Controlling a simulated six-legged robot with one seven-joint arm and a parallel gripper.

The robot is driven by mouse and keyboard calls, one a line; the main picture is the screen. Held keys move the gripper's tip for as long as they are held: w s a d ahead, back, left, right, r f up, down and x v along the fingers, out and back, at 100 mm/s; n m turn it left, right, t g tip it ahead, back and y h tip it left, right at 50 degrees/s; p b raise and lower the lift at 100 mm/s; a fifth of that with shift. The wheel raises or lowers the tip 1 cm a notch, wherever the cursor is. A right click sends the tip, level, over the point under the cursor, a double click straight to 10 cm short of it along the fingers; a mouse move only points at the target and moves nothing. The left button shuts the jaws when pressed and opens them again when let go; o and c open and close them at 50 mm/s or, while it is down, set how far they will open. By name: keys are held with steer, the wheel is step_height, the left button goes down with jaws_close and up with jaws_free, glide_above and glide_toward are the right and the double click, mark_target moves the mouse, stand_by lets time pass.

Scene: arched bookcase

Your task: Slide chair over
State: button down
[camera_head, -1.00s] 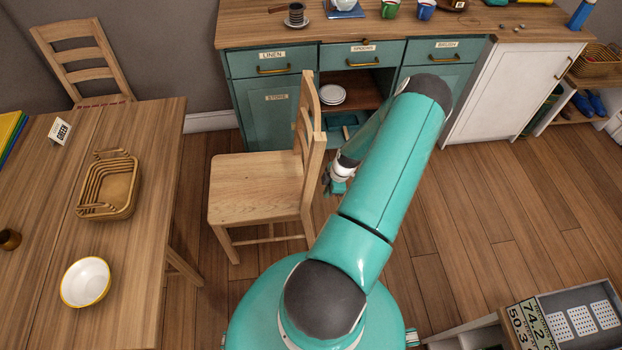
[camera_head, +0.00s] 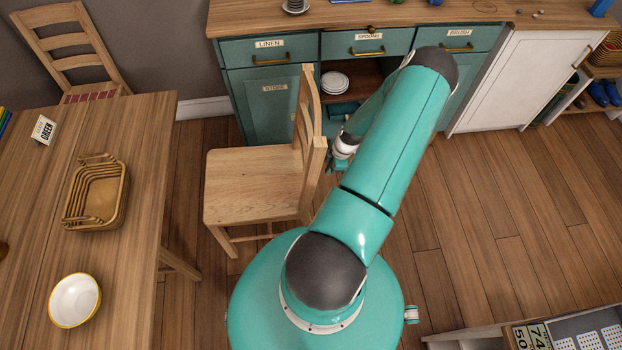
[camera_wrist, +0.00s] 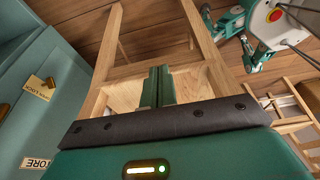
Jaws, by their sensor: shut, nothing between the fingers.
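The wooden chair (camera_head: 255,185) stands upright on the floor between the table and the cabinet. Its seat faces left toward the table and its backrest (camera_head: 308,125) is on the right. My gripper (camera_head: 334,165) is just right of the backrest, partly hidden by my arm. In the wrist view my gripper (camera_wrist: 158,86) shows its two green fingers together, empty, with the chair (camera_wrist: 125,90) right in front of them. I cannot tell whether the fingers touch the chair.
A wooden table (camera_head: 130,125) on the left bears a basket (camera_head: 97,195), a white bowl (camera_head: 75,299) and a sign. A second chair (camera_head: 68,50) stands behind it. The teal cabinet (camera_head: 262,100) is close behind the chair. Open floor (camera_head: 480,210) lies to the right.

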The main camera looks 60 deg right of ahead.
steer(key=w+a+f, duration=0.4)
steer(key=w+f, duration=0.1)
steer(key=f, duration=0.4)
steer(key=shift+a+f, duration=0.2)
steer(key=shift+a, duration=0.1)
steer(key=shift+w, duration=0.1)
steer(key=shift+w, duration=0.1)
